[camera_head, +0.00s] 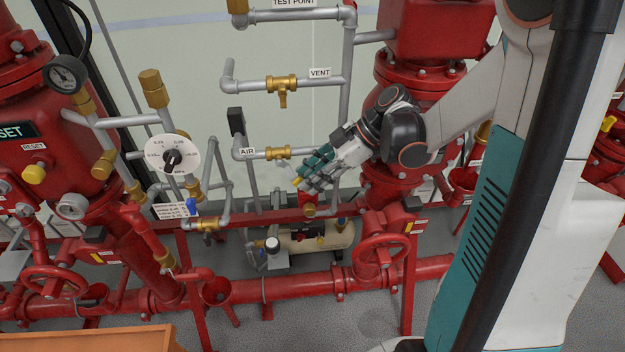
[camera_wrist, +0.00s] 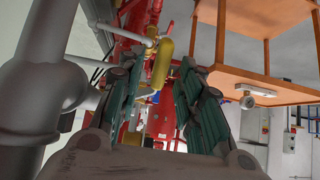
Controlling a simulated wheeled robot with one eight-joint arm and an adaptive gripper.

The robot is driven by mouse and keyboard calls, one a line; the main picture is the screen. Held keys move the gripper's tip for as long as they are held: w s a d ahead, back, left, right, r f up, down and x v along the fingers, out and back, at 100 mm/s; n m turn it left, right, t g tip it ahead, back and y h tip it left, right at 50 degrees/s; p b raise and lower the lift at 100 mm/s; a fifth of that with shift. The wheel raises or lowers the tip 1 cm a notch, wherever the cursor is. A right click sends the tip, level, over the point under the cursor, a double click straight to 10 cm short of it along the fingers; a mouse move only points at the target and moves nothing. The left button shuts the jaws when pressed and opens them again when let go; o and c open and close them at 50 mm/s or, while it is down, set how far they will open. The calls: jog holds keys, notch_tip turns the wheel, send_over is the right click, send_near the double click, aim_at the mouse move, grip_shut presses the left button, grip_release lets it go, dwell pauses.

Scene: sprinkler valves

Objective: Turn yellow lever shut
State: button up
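A brass valve (camera_head: 278,153) sits on the grey pipe labelled AIR in the head view. A thin lever runs from it down to the right, with a yellow tip (camera_head: 297,181) beside my fingertips. My gripper (camera_head: 308,178) reaches in from the right, partly covering the lever. In the wrist view, my gripper (camera_wrist: 158,75) has its two green-and-grey fingers spread apart. A yellow lever handle (camera_wrist: 162,62) shows in the gap between the fingertips. I see no clear contact with either finger.
A brass valve (camera_head: 282,86) is on the VENT pipe above. A blue-handled valve (camera_head: 192,206), a dial (camera_head: 172,155) and red pipework stand left and below. In the wrist view, a grey pipe (camera_wrist: 45,95) runs close on the left and an orange shelf (camera_wrist: 265,75) is at right.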

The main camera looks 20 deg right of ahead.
notch_tip(320, 180, up, 8)
jog(key=shift+r, duration=0.1)
dwell(0.4)
